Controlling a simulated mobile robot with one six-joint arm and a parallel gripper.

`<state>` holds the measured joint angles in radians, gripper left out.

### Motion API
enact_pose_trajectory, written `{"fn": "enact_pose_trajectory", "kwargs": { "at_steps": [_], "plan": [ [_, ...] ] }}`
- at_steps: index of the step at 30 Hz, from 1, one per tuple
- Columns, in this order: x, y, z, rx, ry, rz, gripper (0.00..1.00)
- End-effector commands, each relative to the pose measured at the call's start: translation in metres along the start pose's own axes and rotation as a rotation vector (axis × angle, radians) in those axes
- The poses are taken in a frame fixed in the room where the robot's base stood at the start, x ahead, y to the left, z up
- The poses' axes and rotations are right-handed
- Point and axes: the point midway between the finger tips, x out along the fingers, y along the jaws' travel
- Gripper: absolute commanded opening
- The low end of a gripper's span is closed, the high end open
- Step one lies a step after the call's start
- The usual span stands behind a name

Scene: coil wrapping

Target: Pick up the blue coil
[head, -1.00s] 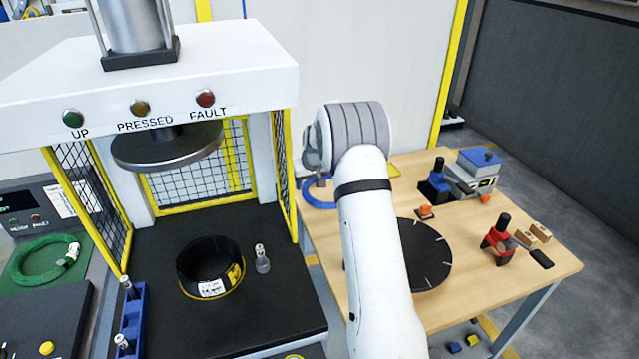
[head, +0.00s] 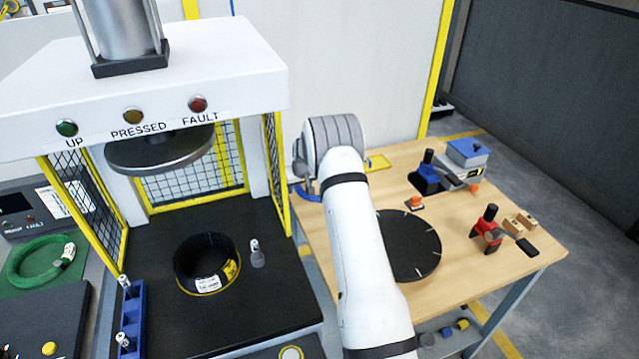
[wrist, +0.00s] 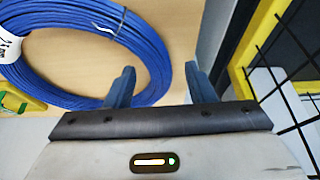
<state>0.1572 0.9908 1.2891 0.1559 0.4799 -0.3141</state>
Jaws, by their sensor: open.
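The blue coil (wrist: 150,60) fills the upper left of the wrist view, lying on the light wooden table, with a white label at its left edge. In the head view only a small blue part of the coil (head: 307,193) shows beside my arm, which hides the rest. My gripper (wrist: 160,80) is open in the wrist view. Its left finger overlaps the inner side of the coil's ring and its right finger is outside it, so the ring's right side shows between them. I cannot tell how far the fingertips reach down.
The press (head: 150,90) with its mesh guards stands left of the table, and a black coil (head: 207,262) rests on its bed. A black turntable (head: 412,245) and several tools are on the wooden table (head: 470,270). A green coil (head: 40,262) lies far left.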

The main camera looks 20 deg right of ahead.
Motion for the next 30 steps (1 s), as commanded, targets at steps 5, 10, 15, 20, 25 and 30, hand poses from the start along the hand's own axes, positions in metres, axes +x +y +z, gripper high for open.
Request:
{"fn": "enact_pose_trajectory", "kwargs": {
  "at_steps": [5,10,15,20,25,30],
  "plan": [
    [0.0001,-0.0006,0.0001,0.000,0.000,0.000,0.39],
    [0.0000,-0.0008,0.0001,-0.001,0.000,-0.001,0.25],
    [0.0000,-0.0011,0.0001,-0.001,-0.001,-0.001,0.11],
    [0.0000,-0.0013,0.0000,-0.001,0.000,-0.001,0.00],
    [0.0000,-0.0016,0.0000,-0.002,-0.001,-0.001,0.00],
    [-0.0013,-0.0016,-0.0016,-0.003,0.003,0.000,0.00]
  ]
}}
